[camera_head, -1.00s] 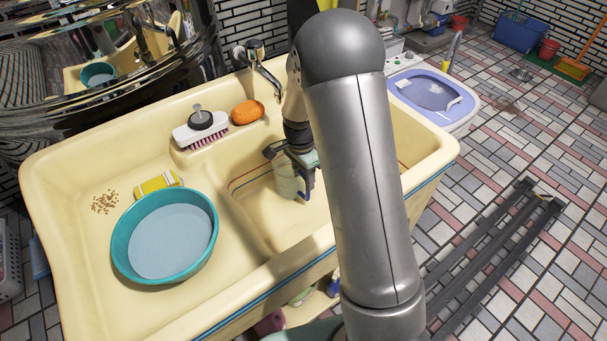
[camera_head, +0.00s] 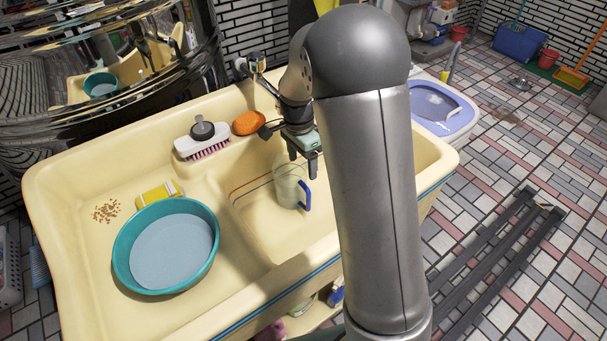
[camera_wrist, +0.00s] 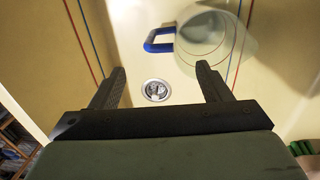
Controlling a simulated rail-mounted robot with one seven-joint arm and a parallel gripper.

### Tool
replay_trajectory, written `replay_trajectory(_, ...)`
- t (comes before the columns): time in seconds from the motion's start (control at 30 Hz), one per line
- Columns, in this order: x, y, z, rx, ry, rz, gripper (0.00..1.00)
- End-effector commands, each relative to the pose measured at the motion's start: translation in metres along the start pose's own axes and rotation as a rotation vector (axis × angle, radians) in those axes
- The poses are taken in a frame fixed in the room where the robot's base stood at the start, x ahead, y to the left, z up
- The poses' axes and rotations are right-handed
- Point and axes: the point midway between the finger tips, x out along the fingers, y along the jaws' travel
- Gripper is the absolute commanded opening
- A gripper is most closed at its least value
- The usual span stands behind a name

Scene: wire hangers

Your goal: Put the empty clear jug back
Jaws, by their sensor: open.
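The clear jug (camera_head: 287,186) with a blue handle (camera_head: 305,195) stands upright in the right basin of the cream sink. It looks empty. In the wrist view the jug (camera_wrist: 208,42) is at the top, with its blue handle (camera_wrist: 158,40) pointing left, beyond my fingertips. My gripper (camera_head: 305,165) is open and empty, just above and behind the jug in the head view. In the wrist view my gripper (camera_wrist: 160,80) shows both fingers apart with nothing between them. The far side of the basin is partly hidden by my arm.
A teal bowl (camera_head: 205,275) of water sits in the left basin beside a yellow sponge (camera_head: 158,195). A brush (camera_head: 202,140) and an orange soap (camera_head: 249,123) lie on the back ledge near the tap (camera_head: 253,62). A drain (camera_wrist: 156,90) shows below my gripper.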

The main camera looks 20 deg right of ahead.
Motion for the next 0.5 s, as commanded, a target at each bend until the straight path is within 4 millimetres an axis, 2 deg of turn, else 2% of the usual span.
replay_trajectory(0.1,-0.018,0.0,0.0,0.001,0.001,-0.001,0.71)
replay_trajectory(0.27,-0.031,0.005,0.001,-0.018,-0.001,-0.003,0.71)
replay_trajectory(0.37,-0.044,0.026,0.008,-0.115,-0.008,-0.014,0.71)
replay_trajectory(0.47,-0.06,0.069,0.022,-0.311,-0.014,-0.037,0.71)
replay_trajectory(0.5,-0.065,0.089,0.03,-0.41,-0.013,-0.046,0.71)
